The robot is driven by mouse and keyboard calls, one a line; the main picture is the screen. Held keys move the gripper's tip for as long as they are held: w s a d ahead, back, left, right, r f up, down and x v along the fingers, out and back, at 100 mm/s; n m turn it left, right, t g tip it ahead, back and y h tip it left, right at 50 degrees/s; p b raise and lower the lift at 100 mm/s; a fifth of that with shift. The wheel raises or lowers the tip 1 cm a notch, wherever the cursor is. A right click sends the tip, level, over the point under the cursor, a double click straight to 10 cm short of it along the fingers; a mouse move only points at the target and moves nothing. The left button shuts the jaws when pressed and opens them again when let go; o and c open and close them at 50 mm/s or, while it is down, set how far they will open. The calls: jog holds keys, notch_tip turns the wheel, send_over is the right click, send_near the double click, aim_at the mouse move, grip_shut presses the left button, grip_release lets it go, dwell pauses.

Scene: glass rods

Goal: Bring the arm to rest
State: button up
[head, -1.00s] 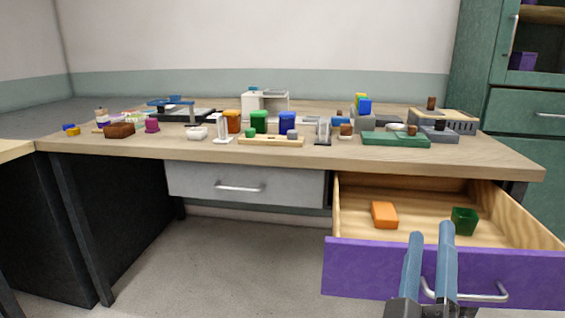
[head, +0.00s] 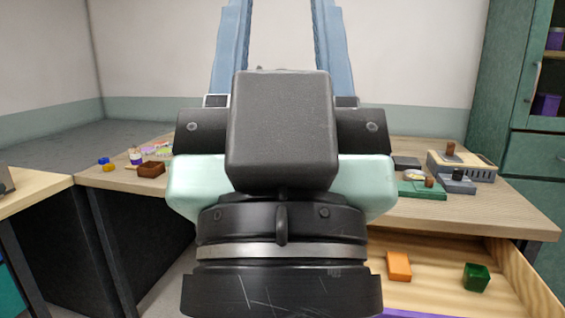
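My gripper (head: 283,45) fills the middle of the head view, close to the camera. Its two blue fingers point up and stand wide apart, with nothing seen between them. The fingertips run out of the top of the picture. My gripper and wrist hide the middle of the table and much of what stands there.
The wooden table (head: 510,207) lies behind my arm. The purple-fronted drawer (head: 505,262) is open at the lower right, holding an orange block (head: 399,266) and a green container (head: 476,277). A brown box (head: 151,169) stands at the table's left. A green cabinet (head: 490,120) stands right.

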notch_tip(320, 180, up, 25)
jog(key=p, duration=2.3)
